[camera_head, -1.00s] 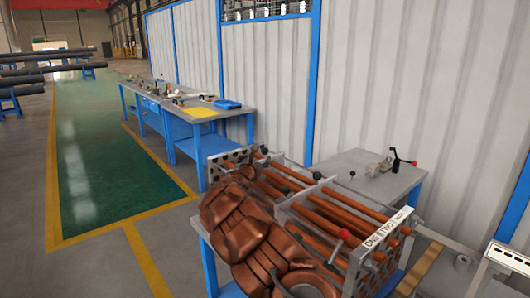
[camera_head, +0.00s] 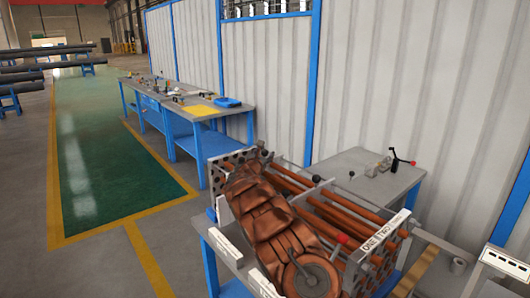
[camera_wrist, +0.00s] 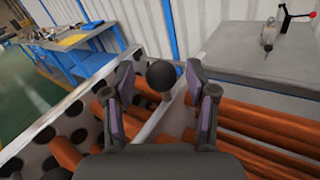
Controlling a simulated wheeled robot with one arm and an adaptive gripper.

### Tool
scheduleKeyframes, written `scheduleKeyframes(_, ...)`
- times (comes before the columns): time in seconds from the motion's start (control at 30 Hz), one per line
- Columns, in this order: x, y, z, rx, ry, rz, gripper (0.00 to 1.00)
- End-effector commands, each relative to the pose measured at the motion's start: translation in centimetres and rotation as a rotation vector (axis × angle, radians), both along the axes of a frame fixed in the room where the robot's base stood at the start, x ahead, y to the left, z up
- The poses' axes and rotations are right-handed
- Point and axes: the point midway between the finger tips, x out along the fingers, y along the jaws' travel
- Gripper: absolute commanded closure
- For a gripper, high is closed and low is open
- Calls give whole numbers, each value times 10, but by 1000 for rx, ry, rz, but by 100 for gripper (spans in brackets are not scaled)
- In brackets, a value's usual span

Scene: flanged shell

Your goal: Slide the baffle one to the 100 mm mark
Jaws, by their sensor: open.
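In the wrist view a black ball knob (camera_wrist: 162,76) stands on the top edge of a thin grey baffle plate (camera_wrist: 152,128). My gripper (camera_wrist: 160,72) is open, with one finger on each side of the knob and visible gaps. Copper-coloured rods (camera_wrist: 240,128) run through the plate. In the head view my copper arm covers the left part of the shell and hides most of the gripper. The end plate (camera_head: 385,236) carries ONE and TWO labels. I cannot read a 100 mm mark.
A perforated plate (camera_wrist: 52,143) is close left of my gripper. A grey side table (camera_head: 365,165) holds a clamp with a red-tipped handle (camera_head: 403,160). A corrugated wall stands behind; the green floor lane at left is clear.

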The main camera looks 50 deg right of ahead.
Motion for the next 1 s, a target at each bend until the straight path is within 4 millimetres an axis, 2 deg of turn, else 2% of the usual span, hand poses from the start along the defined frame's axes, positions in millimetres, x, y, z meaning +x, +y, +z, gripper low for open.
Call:
scheduleKeyframes(0.23,3,-9,0,-1,2,-2,43)
scheduleKeyframes(0.6,4,-11,0,-2,2,-2,43)
scheduleKeyframes(1.0,4,-11,0,-1,2,-2,85)
